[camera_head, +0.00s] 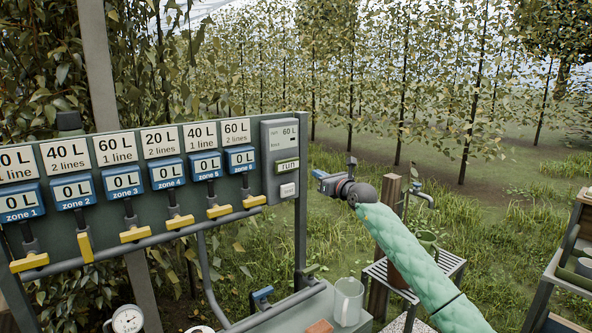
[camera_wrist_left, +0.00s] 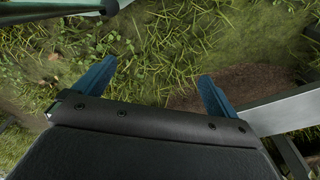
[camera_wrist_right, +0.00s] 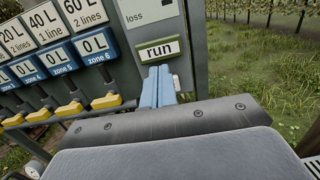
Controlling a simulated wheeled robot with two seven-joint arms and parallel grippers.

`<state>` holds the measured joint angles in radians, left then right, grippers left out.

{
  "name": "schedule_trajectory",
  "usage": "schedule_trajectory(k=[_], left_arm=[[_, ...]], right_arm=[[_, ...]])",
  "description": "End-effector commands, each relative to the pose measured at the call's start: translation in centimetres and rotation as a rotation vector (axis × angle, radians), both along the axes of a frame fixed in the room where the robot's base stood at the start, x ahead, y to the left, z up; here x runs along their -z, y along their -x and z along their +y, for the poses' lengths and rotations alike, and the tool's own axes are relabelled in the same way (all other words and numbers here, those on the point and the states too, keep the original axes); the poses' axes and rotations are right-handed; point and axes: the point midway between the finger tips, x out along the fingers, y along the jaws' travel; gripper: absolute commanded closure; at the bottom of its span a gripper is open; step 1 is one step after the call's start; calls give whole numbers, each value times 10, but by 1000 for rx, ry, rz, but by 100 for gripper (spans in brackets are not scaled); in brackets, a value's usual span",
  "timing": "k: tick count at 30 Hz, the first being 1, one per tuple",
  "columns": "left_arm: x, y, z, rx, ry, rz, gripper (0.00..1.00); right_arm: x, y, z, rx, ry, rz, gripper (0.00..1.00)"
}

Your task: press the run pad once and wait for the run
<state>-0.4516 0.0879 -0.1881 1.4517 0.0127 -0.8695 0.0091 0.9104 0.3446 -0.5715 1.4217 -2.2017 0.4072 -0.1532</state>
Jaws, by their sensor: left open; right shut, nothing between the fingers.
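The run pad (camera_head: 287,167) is a pale green-framed button marked "run" on the grey control box (camera_head: 279,136) at the board's right end. My right gripper (camera_head: 318,175) is shut and empty, to the right of the pad in the head view. In the right wrist view its blue fingertips (camera_wrist_right: 158,72) reach up just below the run pad (camera_wrist_right: 160,50); I cannot tell whether they touch the box. My left gripper (camera_wrist_left: 155,85) is open and empty over grass; it is not clear in the head view.
The board holds several blue zone meters (camera_head: 122,180), all reading 0 L, with yellow valve handles (camera_head: 85,247) below; zone 2's hangs vertical. A second white button (camera_head: 288,190) sits below the run pad.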

Motion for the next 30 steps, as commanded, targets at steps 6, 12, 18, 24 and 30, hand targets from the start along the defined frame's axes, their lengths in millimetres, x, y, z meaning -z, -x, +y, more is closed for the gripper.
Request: schedule_trajectory(k=[6,12,18,24,30], left_arm=[[-1,-6,-1,-1,6,-29,4],[-1,-6,-1,-1,6,-30,4],[-1,-5,-1,-1,6,-29,4],[10,-2,3,2,2,-36,4],[32,7,12,6,-7,-50,4]], right_arm=[[15,1,3,-13,59,55,100],[15,1,3,-14,64,52,100],[14,1,4,-14,63,52,100],[12,-11,13,-16,62,53,100],[11,-33,29,-15,63,52,100]])
